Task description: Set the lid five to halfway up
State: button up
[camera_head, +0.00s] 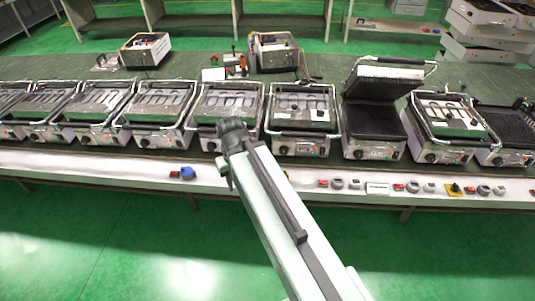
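A row of contact grills stands along the green bench, and no numbers show, so I cannot tell which lid is lid five. Several lids lie closed, such as the lid (230,100) behind my gripper and the lid (301,104) just right of it. One lid (390,76) further right is raised and tilted up over its dark plate (374,122). My gripper (231,127) is in front of the grill near the middle and hides part of its front. I cannot see its fingers clearly or tell whether it touches the grill.
The grills stand close side by side. A white front ledge (110,166) carries a blue knob (187,173) and several red and grey buttons. Two open metal boxes (146,50) (275,52) stand at the back of the bench. The green floor (110,245) in front is clear.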

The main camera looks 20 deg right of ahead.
aim_at(308, 99)
jog(key=u, duration=0.4)
jog(key=i, duration=1.15)
jog(key=z, duration=0.6)
jog(key=k, duration=0.8)
jog(key=z, duration=0.15)
jog(key=i, duration=0.9)
jog(key=u, duration=0.1)
